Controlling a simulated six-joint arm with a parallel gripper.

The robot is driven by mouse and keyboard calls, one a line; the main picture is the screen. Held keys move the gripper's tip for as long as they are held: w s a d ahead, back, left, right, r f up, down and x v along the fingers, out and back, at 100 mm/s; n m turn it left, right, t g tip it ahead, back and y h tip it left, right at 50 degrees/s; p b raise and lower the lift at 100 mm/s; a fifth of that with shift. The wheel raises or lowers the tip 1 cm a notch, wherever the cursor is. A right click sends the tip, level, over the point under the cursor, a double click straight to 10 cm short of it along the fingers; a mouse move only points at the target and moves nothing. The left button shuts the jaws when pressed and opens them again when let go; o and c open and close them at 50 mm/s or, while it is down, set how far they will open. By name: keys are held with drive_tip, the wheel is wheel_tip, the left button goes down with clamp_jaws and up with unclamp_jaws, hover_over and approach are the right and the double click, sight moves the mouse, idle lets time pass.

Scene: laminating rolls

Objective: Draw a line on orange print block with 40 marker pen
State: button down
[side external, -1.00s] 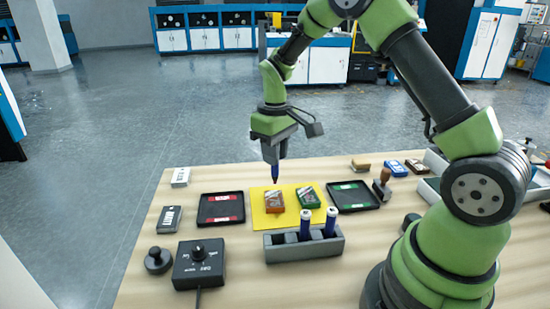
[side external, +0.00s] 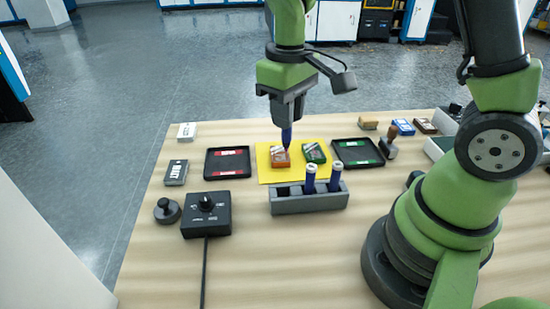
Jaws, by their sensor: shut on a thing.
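My gripper (side external: 287,118) is shut on a blue marker pen (side external: 287,136) and holds it upright, tip down. The pen's tip is at the right part of the orange print block (side external: 279,161); I cannot tell whether it touches. The orange block lies on a yellow sheet (side external: 267,176), with a green print block (side external: 313,152) to its right. Two more blue pens with white tops (side external: 310,177) stand in a grey holder (side external: 300,205) in front of the sheet. The number on the held pen is not readable.
A black tray with red labels (side external: 227,174) lies left of the sheet, one with green labels (side external: 357,162) right. A black dial box (side external: 206,214) and a round black knob (side external: 167,211) stand at front left. A wooden-handled stamp (side external: 389,148) stands at right.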

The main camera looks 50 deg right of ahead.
drive_tip(key=shift+w, duration=0.1)
drive_tip(key=w+d+f, duration=0.3)
drive_tip(key=w+d, duration=0.4)
drive_tip(key=shift+s+d+f, duration=0.1)
drive_tip(key=shift+d+f, duration=0.05)
drive_tip(key=shift+f, duration=1.5)
drive_tip(key=shift+s+d+f, duration=0.1)
drive_tip(key=shift+d+f, duration=0.05)
drive_tip(key=shift+f, duration=1.45)
drive_tip(key=shift+f, duration=0.4)
drive_tip(key=shift+w+d, duration=0.1)
drive_tip(key=shift+w, duration=0.05)
drive_tip(key=shift+w+d, duration=0.2)
drive_tip(key=shift+d, duration=0.05)
drive_tip(key=shift+w+d, duration=0.25)
drive_tip(key=shift+d, duration=0.05)
